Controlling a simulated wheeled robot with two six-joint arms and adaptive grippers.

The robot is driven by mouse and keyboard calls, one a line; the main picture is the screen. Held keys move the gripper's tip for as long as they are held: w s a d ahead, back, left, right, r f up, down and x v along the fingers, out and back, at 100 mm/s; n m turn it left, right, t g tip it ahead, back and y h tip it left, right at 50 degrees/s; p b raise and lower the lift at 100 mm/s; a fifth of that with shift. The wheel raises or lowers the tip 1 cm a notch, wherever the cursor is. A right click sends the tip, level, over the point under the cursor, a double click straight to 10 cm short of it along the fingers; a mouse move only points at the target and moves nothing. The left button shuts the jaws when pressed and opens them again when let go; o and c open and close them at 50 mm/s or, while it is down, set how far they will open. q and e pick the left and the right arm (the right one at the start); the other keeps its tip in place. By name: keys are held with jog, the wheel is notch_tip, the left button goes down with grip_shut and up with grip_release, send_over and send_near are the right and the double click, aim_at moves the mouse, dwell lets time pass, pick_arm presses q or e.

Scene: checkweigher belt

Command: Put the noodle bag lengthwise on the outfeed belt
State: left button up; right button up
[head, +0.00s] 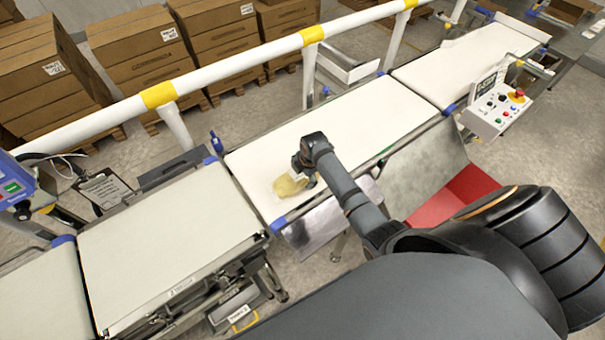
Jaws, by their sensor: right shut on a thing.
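The noodle bag (286,187) is a small pale yellow packet in the head view. It is at the near left end of the long white belt (362,112) in the middle. My right gripper (304,172) is shut on the bag from above, at its right side. The gripper hides part of the bag, and I cannot tell whether the bag touches the belt or is held just over it. My left gripper is not in view. The frame does not label which belt is the outfeed.
A wide pale belt (165,245) lies to the left, and another white belt (470,60) continues at the upper right. A white and yellow rail (235,65) runs behind the belts. A control box (497,110) and a red bin (455,197) are on the right.

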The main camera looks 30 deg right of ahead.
jog(key=o, duration=1.6)
jog(key=shift+c, duration=0.2)
jog(key=shift+r, duration=0.15)
jog(key=b+v, duration=0.1)
jog(key=v, duration=1.1)
